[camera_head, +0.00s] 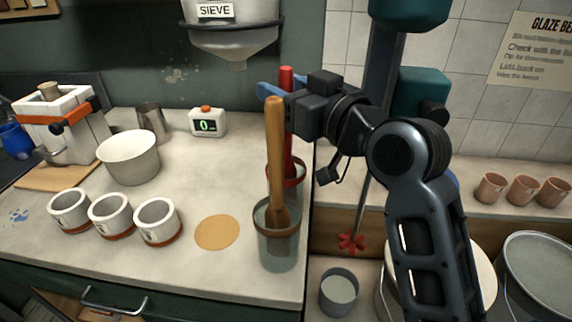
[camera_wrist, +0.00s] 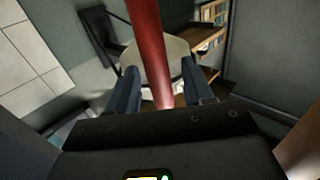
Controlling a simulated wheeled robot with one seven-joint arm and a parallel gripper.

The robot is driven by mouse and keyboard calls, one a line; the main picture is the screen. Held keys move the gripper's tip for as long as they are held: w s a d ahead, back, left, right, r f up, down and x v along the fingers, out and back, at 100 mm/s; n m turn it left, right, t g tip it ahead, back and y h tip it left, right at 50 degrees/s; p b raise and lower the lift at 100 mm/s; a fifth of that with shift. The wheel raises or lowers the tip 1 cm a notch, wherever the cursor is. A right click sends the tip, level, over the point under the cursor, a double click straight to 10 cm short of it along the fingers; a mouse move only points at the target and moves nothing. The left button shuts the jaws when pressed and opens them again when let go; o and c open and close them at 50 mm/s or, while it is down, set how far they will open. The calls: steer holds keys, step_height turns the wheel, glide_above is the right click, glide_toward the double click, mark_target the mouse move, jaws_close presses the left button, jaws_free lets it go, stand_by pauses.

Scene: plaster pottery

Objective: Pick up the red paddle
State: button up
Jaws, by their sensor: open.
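The red paddle (camera_head: 288,148) stands upright in the rear jar (camera_head: 299,178), its handle top showing above my gripper. My gripper (camera_head: 268,89) reaches in from the right at the upper part of the handle. Its blue fingers are open. In the wrist view the red handle (camera_wrist: 149,45) runs down between the two fingers (camera_wrist: 160,88), with a gap on each side. The lower end of the paddle is hidden by the front jar and the wooden paddle.
A wooden paddle (camera_head: 275,150) stands in a glass jar (camera_head: 279,250) just in front. A sieve hopper (camera_head: 230,35) hangs above left. A grey bucket (camera_head: 338,293) is below right.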

jaws_close()
stand_by(0.5)
steer(key=shift+r, duration=0.15)
